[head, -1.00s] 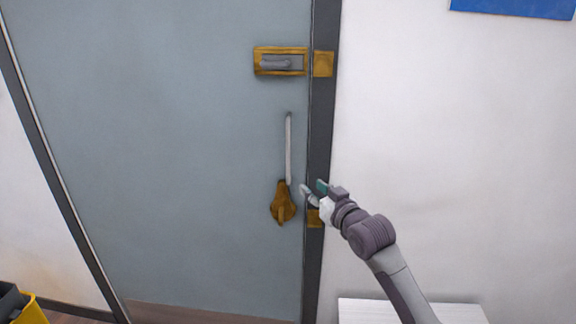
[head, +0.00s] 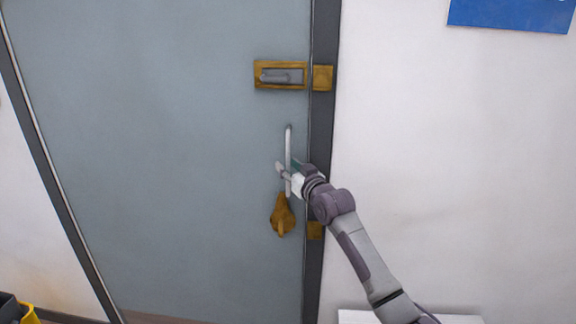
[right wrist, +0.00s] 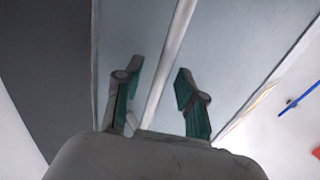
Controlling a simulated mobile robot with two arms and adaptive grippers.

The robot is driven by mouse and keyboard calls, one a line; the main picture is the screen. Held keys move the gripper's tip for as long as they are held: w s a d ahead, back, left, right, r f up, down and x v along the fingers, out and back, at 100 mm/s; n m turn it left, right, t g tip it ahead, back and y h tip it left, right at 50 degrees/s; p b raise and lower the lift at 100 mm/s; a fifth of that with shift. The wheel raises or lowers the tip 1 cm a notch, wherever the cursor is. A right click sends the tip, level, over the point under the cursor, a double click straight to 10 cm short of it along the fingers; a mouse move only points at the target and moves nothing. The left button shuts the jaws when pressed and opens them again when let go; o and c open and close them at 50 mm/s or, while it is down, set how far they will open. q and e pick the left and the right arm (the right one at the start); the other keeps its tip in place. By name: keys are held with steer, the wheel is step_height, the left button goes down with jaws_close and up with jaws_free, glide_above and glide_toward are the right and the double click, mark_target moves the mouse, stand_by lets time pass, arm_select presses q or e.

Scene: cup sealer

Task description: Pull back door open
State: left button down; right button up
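The blue-grey door (head: 190,150) stands shut in its dark frame in the head view. Its upright silver bar handle (head: 289,145) is near the right edge, and the handle also shows in the right wrist view (right wrist: 168,62). My right gripper (head: 285,169) is at the lower part of the handle. In the right wrist view its two green-padded fingers (right wrist: 158,88) are spread apart, with the handle running between them and a gap on the right side. My left gripper is in neither view.
A brass bolt latch (head: 280,75) sits above the handle, and a brass lock piece (head: 283,215) sits just below it. A white surface (head: 350,317) is at the bottom right. A yellow and black object (head: 20,312) stands at the lower left.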

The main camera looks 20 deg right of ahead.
steer(key=shift+w, duration=0.45)
jaws_close()
